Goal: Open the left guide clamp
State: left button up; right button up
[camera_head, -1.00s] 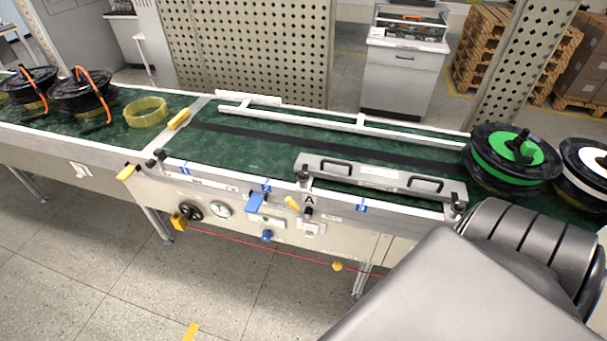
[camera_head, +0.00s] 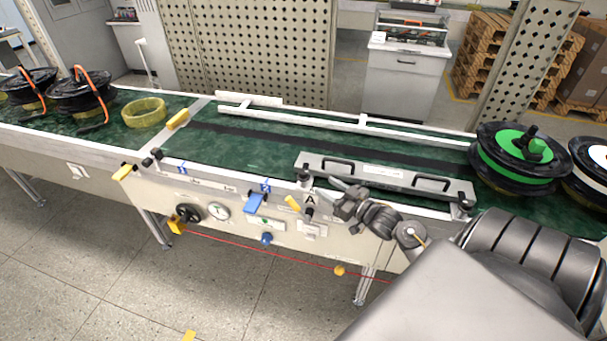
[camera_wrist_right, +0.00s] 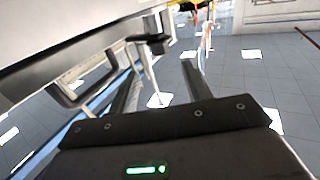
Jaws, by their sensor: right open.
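A grey guide bar (camera_head: 385,176) with two black handles lies along the front edge of the green conveyor (camera_head: 240,150). A dark clamp knob (camera_head: 304,174) stands at its left end, and another clamp (camera_head: 465,207) is at its right end. My right gripper (camera_head: 331,194) is open and empty, just right of and slightly below the left clamp, in front of the conveyor edge. In the right wrist view, its fingers (camera_wrist_right: 164,82) are apart, with a dark clamp part (camera_wrist_right: 152,43) beyond them. Whether the clamp is open or shut is too small to tell. My left gripper is out of view.
Below the edge, the front panel carries a blue part (camera_head: 256,202), a yellow lever (camera_head: 292,202), a gauge (camera_head: 218,211) and a black knob (camera_head: 188,213). A green-and-black spool (camera_head: 515,155) stands on the conveyor at right.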

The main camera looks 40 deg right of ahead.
aim_at(307, 175)
jog(key=w, duration=0.3)
jog(key=w+a+p, duration=0.1)
jog(key=w, duration=0.5)
jog(key=shift+a, duration=0.2)
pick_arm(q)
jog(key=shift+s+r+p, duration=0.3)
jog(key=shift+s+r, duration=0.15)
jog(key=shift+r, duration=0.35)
pick_arm(e)
jog(key=shift+w+a, duration=0.1)
jog(key=shift+w, duration=0.7)
jog(key=shift+c, duration=0.2)
grip_shut()
